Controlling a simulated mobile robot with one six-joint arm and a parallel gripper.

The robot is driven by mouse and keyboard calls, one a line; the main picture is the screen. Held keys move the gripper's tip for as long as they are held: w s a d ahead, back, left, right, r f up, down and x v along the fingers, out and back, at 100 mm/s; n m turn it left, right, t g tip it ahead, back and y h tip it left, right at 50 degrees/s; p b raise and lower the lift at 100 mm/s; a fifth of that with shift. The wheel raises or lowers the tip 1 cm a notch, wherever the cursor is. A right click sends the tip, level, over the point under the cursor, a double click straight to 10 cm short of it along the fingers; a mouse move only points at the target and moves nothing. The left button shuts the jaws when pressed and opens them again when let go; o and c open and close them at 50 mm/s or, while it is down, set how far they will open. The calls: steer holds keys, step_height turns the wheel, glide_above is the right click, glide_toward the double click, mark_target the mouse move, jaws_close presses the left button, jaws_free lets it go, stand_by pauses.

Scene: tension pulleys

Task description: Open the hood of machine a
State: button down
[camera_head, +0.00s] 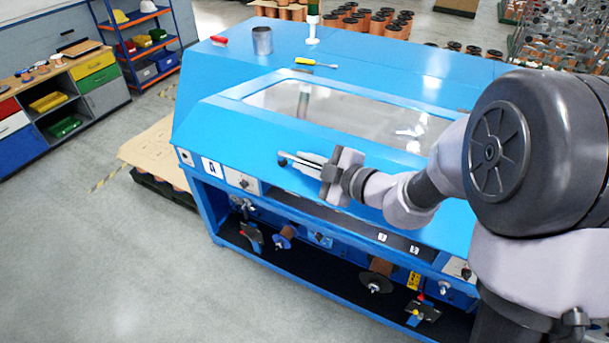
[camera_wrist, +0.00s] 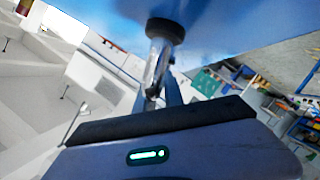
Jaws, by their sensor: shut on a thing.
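Machine a (camera_head: 186,105) is the big blue machine with an "A" label on its left front. Its hood (camera_head: 235,128) is a sloping blue cover with a large clear window (camera_head: 340,108), and it looks down over the machine. My gripper (camera_head: 298,160) reaches in from the right over the hood's front and is shut on the handle, whose dark round knob (camera_head: 283,161) shows at the fingertips. In the wrist view the black knob (camera_wrist: 165,29) sits against the blue surface, with the metal fingers (camera_wrist: 155,75) just below it. The exact grip is partly hidden.
Below the hood is an open bay with pulleys and spools (camera_head: 376,275). The floor (camera_head: 110,255) at the left front is clear.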

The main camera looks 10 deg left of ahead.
steer(key=shift+r, duration=0.25)
steer(key=c, duration=1.5)
jaws_free()
steer(key=shift+w+d, duration=0.1)
steer(key=shift+w, duration=0.05)
steer(key=shift+o, duration=0.2)
steer(key=b+v, duration=0.1)
steer(key=v, duration=1.6)
steer(key=shift+s+b, duration=0.2)
steer(key=shift+b, duration=0.1)
steer(key=shift+d+r, duration=0.1)
steer(key=shift+d, duration=0.1)
